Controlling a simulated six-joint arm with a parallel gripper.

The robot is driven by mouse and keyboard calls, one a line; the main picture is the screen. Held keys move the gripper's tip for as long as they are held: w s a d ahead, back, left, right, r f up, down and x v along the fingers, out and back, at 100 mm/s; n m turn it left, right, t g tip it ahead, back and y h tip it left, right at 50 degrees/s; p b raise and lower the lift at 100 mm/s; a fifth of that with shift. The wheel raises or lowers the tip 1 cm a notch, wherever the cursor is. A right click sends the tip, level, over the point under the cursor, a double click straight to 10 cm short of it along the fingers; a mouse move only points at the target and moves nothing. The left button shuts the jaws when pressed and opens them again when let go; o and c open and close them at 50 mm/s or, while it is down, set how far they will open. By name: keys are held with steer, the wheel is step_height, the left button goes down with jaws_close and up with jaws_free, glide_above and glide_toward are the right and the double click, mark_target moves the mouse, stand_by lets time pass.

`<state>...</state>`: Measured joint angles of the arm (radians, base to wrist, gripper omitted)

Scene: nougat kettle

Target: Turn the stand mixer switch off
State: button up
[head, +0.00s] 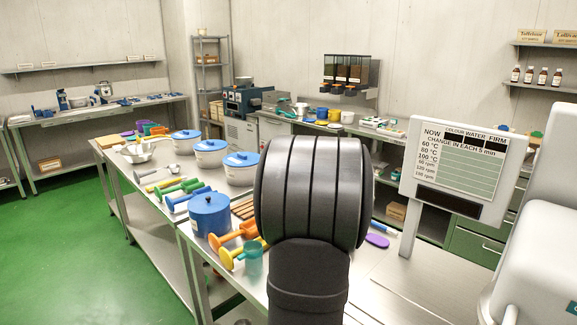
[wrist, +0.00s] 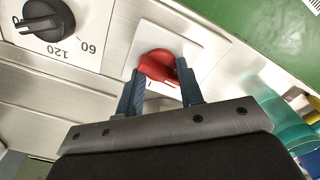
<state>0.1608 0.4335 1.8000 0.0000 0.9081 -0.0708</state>
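The red switch (wrist: 158,66) is a rounded knob on a white square plate (wrist: 200,38), set in a pale panel in the wrist view. My gripper (wrist: 160,72) has its two blue-grey fingers apart, one on each side of the red switch. The tips come right up to its sides; I cannot tell whether they press on it. The white stand mixer (head: 540,265) shows partly at the right edge of the head view. The switch and fingertips are hidden there behind my dark arm.
A black dial (wrist: 48,20) marked 60 and 120 sits left of the switch. A sign board (head: 458,165) stands by the mixer. A blue pot (head: 210,215), scoops and blue-lidded pots crowd the bench left of my arm.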

steer(key=shift+o, duration=0.3)
steer(key=o, duration=0.7)
steer(key=shift+w+d+r+m, duration=0.25)
steer(key=shift+r+m, duration=0.1)
steer(key=shift+m, duration=0.15)
steer(key=w+d+r+m+g+y, duration=0.1)
steer(key=w+d+r+m+y, duration=0.2)
steer(key=r, duration=0.5)
steer(key=w+d+r+m+g+y, duration=0.1)
steer(key=d+r+m+g, duration=0.1)
steer(key=r+m, duration=0.4)
steer(key=x, duration=1.6)
steer(key=shift+d+f, duration=0.15)
steer(key=shift+d, duration=0.05)
steer(key=shift+c, duration=0.3)
